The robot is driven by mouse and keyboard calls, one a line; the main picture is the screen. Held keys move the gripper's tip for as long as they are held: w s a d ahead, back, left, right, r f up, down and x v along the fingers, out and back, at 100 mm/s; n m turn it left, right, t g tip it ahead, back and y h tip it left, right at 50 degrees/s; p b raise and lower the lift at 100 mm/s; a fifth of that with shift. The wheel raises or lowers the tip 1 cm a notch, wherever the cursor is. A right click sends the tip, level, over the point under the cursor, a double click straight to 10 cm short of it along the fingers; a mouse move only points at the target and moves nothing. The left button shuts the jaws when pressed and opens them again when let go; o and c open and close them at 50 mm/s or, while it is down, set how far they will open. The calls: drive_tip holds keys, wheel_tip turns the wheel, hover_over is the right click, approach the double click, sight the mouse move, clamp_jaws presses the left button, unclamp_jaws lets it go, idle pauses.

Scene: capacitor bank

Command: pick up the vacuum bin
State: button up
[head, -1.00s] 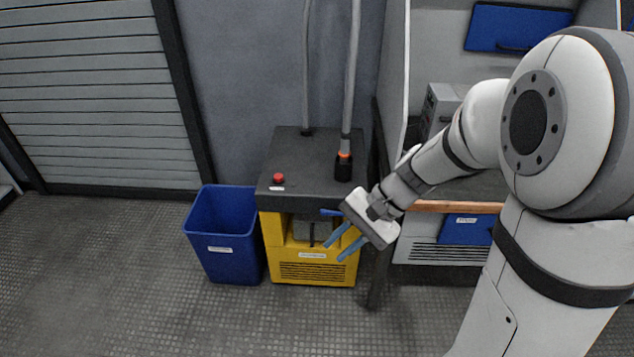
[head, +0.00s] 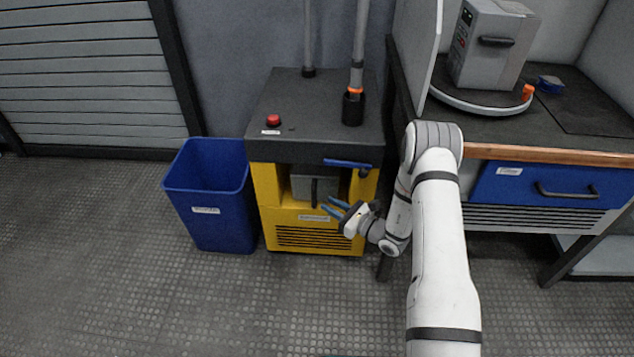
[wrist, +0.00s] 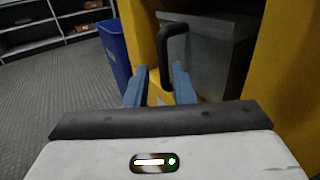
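The vacuum bin is a grey box (head: 318,184) with a dark upright handle, seated in the front opening of the yellow vacuum unit (head: 311,241). In the wrist view the bin (wrist: 215,58) is ahead and to the right, with its black handle just beyond my fingertips. My gripper (head: 332,208) is in front of the unit, low and slightly right of the handle. In the wrist view my gripper's two blue fingers (wrist: 160,80) stand apart with nothing visible between them. The handle's lower end is close to the fingers; contact cannot be told.
A blue waste bin (head: 212,195) stands left of the unit. A blue bar (head: 347,163) crosses the unit's front above the opening. A workbench with a blue drawer (head: 548,186) is on the right. The floor in front is clear.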

sight(313, 204)
drive_tip(key=b+x, duration=0.1)
drive_tip(key=x, duration=0.1)
drive_tip(key=b+x, duration=0.1)
drive_tip(key=x, duration=0.2)
drive_tip(key=f+b+x, duration=0.1)
drive_tip(key=x, duration=0.1)
drive_tip(key=shift+w+a, duration=0.2)
drive_tip(key=shift+w, duration=0.2)
clamp_jaws()
drive_tip(key=shift+r, duration=0.1)
